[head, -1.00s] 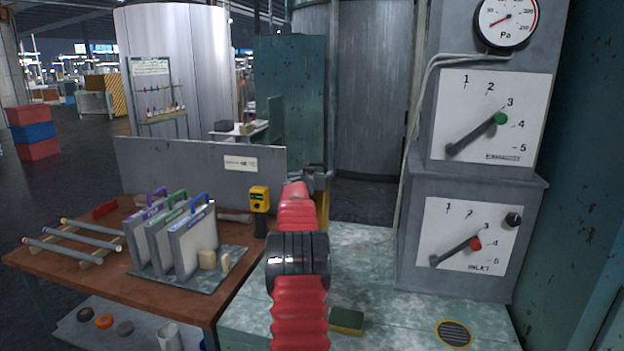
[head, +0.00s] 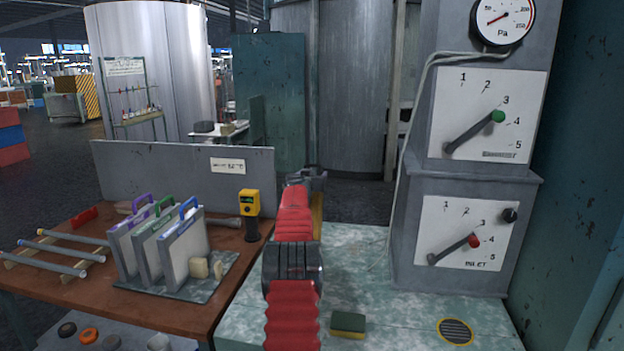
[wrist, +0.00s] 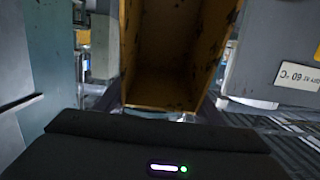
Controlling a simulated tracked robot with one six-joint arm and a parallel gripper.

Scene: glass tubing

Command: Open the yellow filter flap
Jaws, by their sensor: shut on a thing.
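The yellow filter flap (wrist: 218,45) fills the middle of the wrist view as a yellow, box-shaped panel with raised, chipped edges and a dark inner face. Its near edge lies between the fingers of my gripper (wrist: 162,105), which is shut on it. In the head view my gripper (head: 314,176) is at the far end of my red arm, mostly hidden by it. Only a narrow yellow strip of the flap (head: 317,212) shows to the right of my arm. How far the flap is swung cannot be told.
A brown bench (head: 190,312) with upright framed panels (head: 186,245), rods and a yellow handheld device (head: 249,203) stands left. A grey gauge cabinet (head: 403,235) stands right. A sponge (head: 348,325) and a round yellow-rimmed grille (head: 455,331) are on the mottled worktop (head: 390,325).

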